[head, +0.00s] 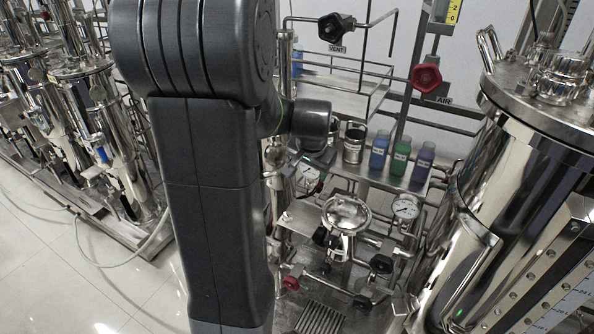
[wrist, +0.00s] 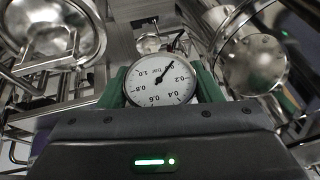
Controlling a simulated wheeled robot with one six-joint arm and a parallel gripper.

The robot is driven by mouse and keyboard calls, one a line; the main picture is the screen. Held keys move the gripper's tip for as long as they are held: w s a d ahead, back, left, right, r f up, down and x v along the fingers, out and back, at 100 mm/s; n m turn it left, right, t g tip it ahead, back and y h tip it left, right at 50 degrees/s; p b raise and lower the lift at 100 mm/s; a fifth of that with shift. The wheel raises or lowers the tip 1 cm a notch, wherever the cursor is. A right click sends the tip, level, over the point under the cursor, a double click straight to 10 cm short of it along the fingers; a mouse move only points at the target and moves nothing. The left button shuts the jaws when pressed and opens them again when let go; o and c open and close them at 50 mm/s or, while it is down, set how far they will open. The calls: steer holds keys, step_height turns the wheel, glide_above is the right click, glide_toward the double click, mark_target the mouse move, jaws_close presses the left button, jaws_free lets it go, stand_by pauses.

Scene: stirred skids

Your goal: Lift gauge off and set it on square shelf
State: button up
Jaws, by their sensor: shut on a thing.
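A round white-faced gauge marked in bar (wrist: 161,80) sits between the green pads of my gripper (wrist: 162,88) in the wrist view. The gripper is shut on it. In the head view my gripper (head: 318,156) is partly hidden behind my arm, with a gauge dial (head: 309,179) just below it. I cannot tell whether the gauge is still joined to its fitting. A small flat steel plate (head: 302,219) lies below the gripper, and a railed steel shelf (head: 335,84) is above. I cannot tell which is the square shelf.
A second gauge (head: 405,208) stands to the right. Blue (head: 379,151), green (head: 400,157) and purple (head: 422,163) bottles and a steel cup (head: 353,143) stand on a shelf. A large steel tank (head: 515,190) fills the right. Valves and pipes crowd the space below.

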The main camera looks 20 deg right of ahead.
steer(key=shift+w+d+f, duration=0.1)
steer(key=shift+d+f, duration=0.1)
steer(key=shift+f, duration=0.05)
step_height(320, 180, down, 9)
steer(key=b, duration=0.7)
steer(key=shift+b, duration=0.3)
steer(key=shift+f+b, duration=0.45)
steer(key=shift+f, duration=0.25)
steer(key=o, duration=1.1)
steer(key=shift+a, duration=0.15)
steer(key=p+v, duration=0.4)
steer(key=v, duration=0.3)
steer(key=shift+p, duration=0.4)
